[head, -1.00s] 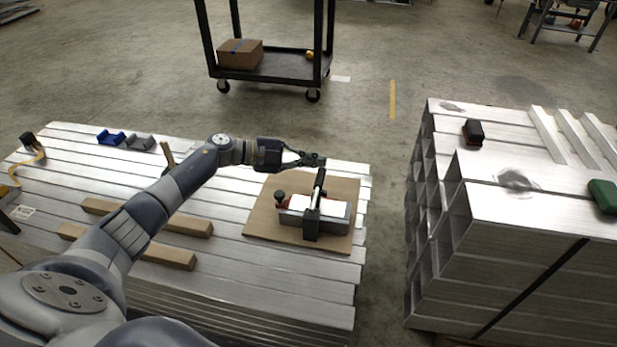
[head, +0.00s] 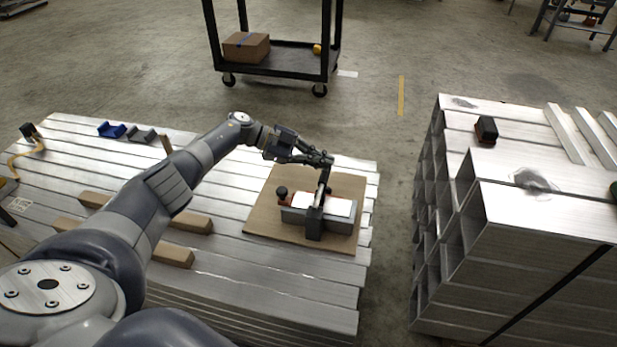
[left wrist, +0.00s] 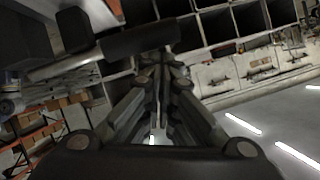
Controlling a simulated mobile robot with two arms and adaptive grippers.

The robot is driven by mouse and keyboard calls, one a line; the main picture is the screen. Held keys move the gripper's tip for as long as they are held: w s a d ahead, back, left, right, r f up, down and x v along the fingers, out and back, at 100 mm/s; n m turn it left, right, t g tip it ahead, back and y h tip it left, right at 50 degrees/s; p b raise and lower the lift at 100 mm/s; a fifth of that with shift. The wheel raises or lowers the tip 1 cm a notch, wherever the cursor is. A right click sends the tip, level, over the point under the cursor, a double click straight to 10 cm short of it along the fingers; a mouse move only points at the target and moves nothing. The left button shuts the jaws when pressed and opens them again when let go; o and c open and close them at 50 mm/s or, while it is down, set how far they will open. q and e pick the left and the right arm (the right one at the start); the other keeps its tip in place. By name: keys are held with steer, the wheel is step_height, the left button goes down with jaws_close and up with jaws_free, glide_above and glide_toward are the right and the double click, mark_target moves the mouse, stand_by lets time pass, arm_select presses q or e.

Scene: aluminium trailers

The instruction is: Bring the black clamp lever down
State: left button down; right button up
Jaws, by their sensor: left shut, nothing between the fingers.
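The black clamp lever (head: 323,184) stands up from a toggle clamp (head: 315,222) on a brown board. The clamp sits against a pale metal block (head: 340,207). My left gripper (head: 328,160) is shut with nothing between its fingers, its tips at the top end of the lever. In the left wrist view the lever's black grip (left wrist: 140,40) crosses just beyond the closed fingertips (left wrist: 158,62). Whether they touch it I cannot tell. My right gripper is not in view.
The brown board (head: 262,222) lies on a stack of aluminium profiles. Wooden bars (head: 175,220), a blue block (head: 111,130) and a grey block (head: 141,135) lie to the left. A second profile stack (head: 540,215) stands at right across a floor gap. A black cart (head: 290,62) stands behind.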

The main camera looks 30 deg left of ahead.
arm_select(q)
steer(key=shift+f, duration=0.1)
stand_by(0.5)
steer(key=v, duration=1.2)
